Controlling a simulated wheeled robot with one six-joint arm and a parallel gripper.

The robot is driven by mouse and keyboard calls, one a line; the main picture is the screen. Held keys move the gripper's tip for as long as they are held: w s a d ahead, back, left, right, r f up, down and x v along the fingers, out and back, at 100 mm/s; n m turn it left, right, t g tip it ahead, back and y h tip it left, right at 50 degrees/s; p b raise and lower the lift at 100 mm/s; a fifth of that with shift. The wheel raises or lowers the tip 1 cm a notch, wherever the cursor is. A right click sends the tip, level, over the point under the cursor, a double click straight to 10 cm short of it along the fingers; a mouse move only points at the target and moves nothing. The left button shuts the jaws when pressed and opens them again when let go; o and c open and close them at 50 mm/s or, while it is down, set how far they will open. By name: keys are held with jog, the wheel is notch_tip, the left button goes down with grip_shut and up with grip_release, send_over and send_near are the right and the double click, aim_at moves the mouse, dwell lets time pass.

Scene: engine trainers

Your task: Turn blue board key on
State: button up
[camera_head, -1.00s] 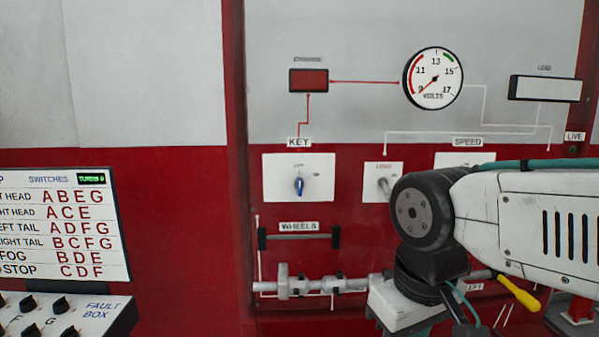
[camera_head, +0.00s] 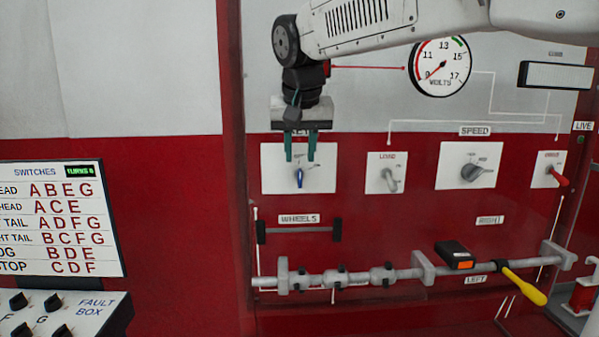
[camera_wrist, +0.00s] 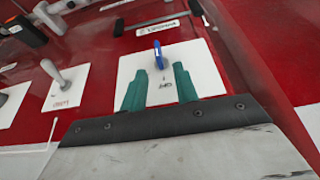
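The blue key (camera_head: 299,177) sits on a white plate (camera_head: 321,181) under the KEY label, on the red lower part of the board. The key stands about upright in the head view. My gripper (camera_head: 300,158) points down just above the key, with its two green fingers apart and nothing between them. In the wrist view the blue key (camera_wrist: 159,54) is just beyond the fingertips of my gripper (camera_wrist: 159,72), about centred between them. The KEY label is partly hidden behind my gripper in the head view.
Right of the key plate are the LOAD switch (camera_head: 391,180), the SPEED knob (camera_head: 472,172) and a red-handled lever (camera_head: 559,176). The WHEELS bar (camera_head: 299,231) is below. A grey rail (camera_head: 355,278) bears a yellow-handled tool (camera_head: 526,287). The volt gauge (camera_head: 440,67) is above.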

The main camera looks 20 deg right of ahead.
aim_at(300, 170)
jog(key=x, duration=0.5)
jog(key=shift+f, duration=0.35)
grip_shut()
